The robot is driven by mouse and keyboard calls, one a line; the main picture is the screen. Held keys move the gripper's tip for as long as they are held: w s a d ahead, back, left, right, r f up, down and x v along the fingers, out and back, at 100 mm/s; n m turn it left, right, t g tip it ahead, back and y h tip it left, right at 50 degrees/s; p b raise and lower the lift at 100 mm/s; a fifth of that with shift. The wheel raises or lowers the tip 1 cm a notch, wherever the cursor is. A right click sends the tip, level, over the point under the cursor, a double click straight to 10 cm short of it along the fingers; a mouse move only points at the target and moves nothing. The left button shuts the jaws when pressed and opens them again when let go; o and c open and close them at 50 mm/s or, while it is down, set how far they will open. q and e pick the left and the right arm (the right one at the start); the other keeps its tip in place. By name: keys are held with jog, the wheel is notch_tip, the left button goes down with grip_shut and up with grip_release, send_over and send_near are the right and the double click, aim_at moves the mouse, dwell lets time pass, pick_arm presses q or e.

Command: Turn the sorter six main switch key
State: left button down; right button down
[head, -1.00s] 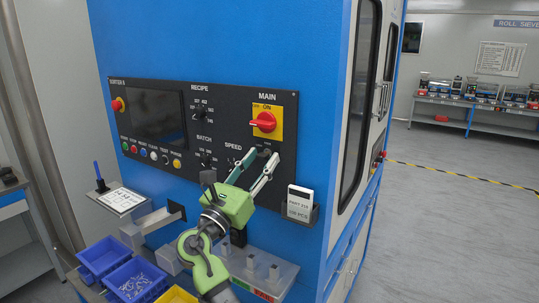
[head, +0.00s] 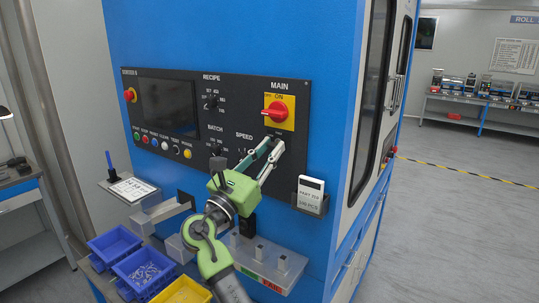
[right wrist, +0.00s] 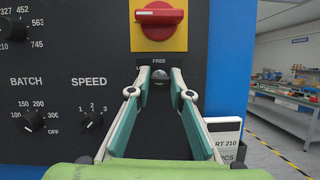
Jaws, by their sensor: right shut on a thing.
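The red main switch (head: 276,113) sits on a yellow plate under the word MAIN, its handle lying roughly level. It also shows at the top of the right wrist view (right wrist: 159,16). Just below it is a small dark key switch (right wrist: 160,83) under the word FREE, seen between the fingertips. My right gripper (head: 275,144) reaches up to the panel there. In the right wrist view its fingers (right wrist: 160,90) slant inward and are shut on the dark key part. The fingers hide much of it in the head view. My left gripper is not in view.
The black panel (head: 185,165) carries a screen (head: 169,107), coloured buttons, and RECIPE, BATCH and SPEED knobs left of the gripper. A card holder (head: 312,195) juts out at right. A clear tray (head: 265,266) and blue bins (head: 143,272) stand below.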

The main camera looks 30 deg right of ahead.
jog(key=m+g+b, duration=0.2)
jog(key=m+b, duration=0.1)
jog(key=m+g+b, duration=0.1)
jog(key=m+b, duration=0.2)
jog(key=m, duration=0.1)
jog(key=shift+w+f+g+h+b, duration=0.15)
jog(key=shift+g+h+b, duration=0.15)
jog(key=shift+g, duration=0.1)
jog(key=m+g+b, duration=0.1)
jog(key=m, duration=0.1)
jog(key=m+g+y+b, duration=0.1)
jog(key=m, duration=0.2)
jog(key=m+g+b, duration=0.1)
jog(key=m, duration=0.2)
jog(key=shift+w+a+r, duration=0.1)
jog(key=shift+r, duration=0.25)
jog(key=m+y, duration=0.1)
jog(key=m, duration=0.2)
jog(key=shift+r+g, duration=0.15)
jog(key=shift+g, duration=0.25)
jog(key=shift+r+m+y, duration=0.1)
jog(key=shift+m+y, duration=0.6)
jog(key=shift+m, duration=0.8)
jog(key=c, duration=1.8)
grip_release()
jog(key=shift+c, duration=0.2)
jog(key=shift+w, duration=0.15)
